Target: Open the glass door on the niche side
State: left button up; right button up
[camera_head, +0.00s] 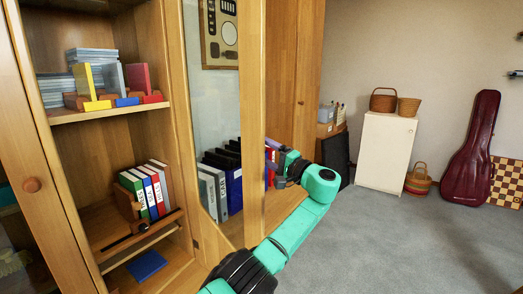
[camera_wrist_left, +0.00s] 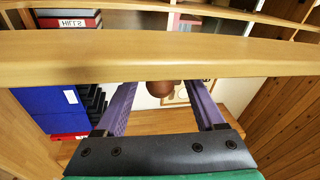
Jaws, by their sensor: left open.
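The glass door (camera_head: 213,102) has a wooden frame and stands ajar, swung out from the cabinet. Shelf and binders show past its free edge stile (camera_head: 252,110). In the left wrist view the stile (camera_wrist_left: 160,55) crosses the picture as a broad wooden bar. A round brown knob (camera_wrist_left: 163,88) sits below the bar, between the two purple fingers of my left gripper (camera_wrist_left: 162,86). The fingers are open and apart from the knob on both sides. In the head view my left gripper (camera_head: 273,145) is at the stile's right side, partly hidden. My right gripper is not in view.
The open niche (camera_head: 118,133) at left holds books and binders. Blue binders (camera_wrist_left: 50,108) stand on the shelf behind the glass. A tall wooden wardrobe (camera_head: 305,70) is right of the door. Grey carpet lies clear before a white cabinet (camera_head: 385,150) with baskets.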

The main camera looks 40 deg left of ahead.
pick_arm(q)
jog(key=shift+d, duration=0.1)
jog(key=v, duration=1.4)
jog(key=shift+d+b, duration=0.2)
jog(key=shift+b, duration=0.2)
jog(key=shift+c, duration=0.3)
